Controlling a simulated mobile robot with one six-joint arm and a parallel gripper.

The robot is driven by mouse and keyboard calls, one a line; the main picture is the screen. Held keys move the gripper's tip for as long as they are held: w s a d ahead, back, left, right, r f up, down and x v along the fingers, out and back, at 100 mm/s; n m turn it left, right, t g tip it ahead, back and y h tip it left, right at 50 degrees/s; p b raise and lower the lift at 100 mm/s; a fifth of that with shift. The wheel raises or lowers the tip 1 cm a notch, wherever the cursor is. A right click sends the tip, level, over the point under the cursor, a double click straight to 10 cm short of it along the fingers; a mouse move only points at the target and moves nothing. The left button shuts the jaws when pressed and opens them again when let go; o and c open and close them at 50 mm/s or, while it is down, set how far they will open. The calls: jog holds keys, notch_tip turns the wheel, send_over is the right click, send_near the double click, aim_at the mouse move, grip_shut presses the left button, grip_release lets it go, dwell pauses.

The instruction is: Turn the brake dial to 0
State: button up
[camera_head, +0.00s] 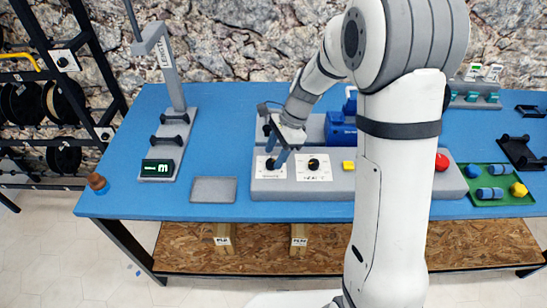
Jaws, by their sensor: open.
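A grey control box (345,190) lies along the front of the blue table. On its left end is a white plate with a black dial (270,164). To its right is a second white plate with another black dial (314,164). The plate lettering is too small to read, so I cannot tell which dial is the brake dial. My gripper (276,155) points down over the left dial, its blue fingers open. The fingers partly cover that dial. I cannot tell whether they touch it or where its pointer stands.
A yellow button (348,165) and a red button (442,162) are farther right on the box. A blue machine (341,130) stands behind it. A green tray (517,202) is right.

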jog(key=shift+x, duration=1.05)
jog(key=shift+c, duration=0.2)
jog(key=c, duration=0.9)
